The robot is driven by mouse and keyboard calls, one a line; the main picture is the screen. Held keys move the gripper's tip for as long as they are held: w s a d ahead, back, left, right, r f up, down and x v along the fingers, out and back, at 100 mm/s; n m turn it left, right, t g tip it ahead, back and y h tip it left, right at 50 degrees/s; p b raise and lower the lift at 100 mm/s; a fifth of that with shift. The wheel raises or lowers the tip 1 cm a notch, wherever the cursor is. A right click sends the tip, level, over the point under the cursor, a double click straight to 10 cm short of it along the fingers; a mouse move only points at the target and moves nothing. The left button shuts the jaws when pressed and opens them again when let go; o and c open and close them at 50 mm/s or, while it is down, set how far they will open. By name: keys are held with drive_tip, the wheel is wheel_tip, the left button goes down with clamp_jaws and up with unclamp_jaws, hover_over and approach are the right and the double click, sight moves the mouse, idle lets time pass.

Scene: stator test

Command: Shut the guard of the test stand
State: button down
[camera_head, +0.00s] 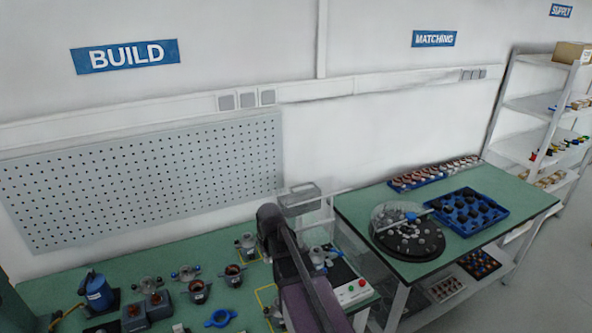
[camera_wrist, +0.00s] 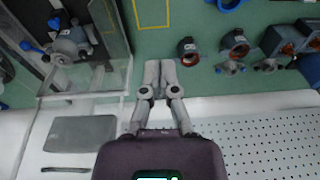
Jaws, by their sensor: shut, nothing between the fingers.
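The test stand is at the right end of the green build table, with a clear-walled guard (camera_head: 318,222) that has a grey panel at its top. In the wrist view the guard's clear side wall (camera_wrist: 112,42) is left of my fingers, and a metal fixture with blue parts (camera_wrist: 68,46) stands beyond it. The guard seems to stand raised, with a grey plate (camera_wrist: 80,133) at lower left. My gripper (camera_wrist: 160,66) is shut and empty, beside the clear wall and apart from it. My arm hides part of the stand in the head view.
A control box (camera_head: 352,291) with a red button is at the table's right corner. Copper-wound stators (camera_head: 198,291) and a blue ring (camera_head: 221,318) lie left of my arm. A pegboard (camera_head: 145,180) is on the wall behind. A second table (camera_head: 360,215) holds trays.

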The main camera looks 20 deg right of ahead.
drive_tip(key=w+d+r+p, duration=0.2)
drive_tip(key=w+r+p, duration=0.35)
drive_tip(key=r, duration=0.25)
wheel_tip(320, 180, up, 6)
drive_tip(key=t+p, duration=0.2)
drive_tip(key=p, duration=0.5)
hover_over(280, 195)
drive_tip(key=shift+s+r, duration=0.1)
drive_tip(key=shift+r, duration=0.05)
drive_tip(key=w+d+r+t, duration=0.1)
drive_tip(key=w+d, duration=0.8)
drive_tip(key=d, duration=0.1)
drive_tip(key=shift+w+r, duration=0.25)
drive_tip(key=shift+r, duration=0.15)
drive_tip(key=shift+f, duration=0.2)
drive_tip(key=shift+w+f+b, duration=0.1)
drive_tip(key=shift+f+b, duration=4.35)
drive_tip(key=shift+f, duration=0.1)
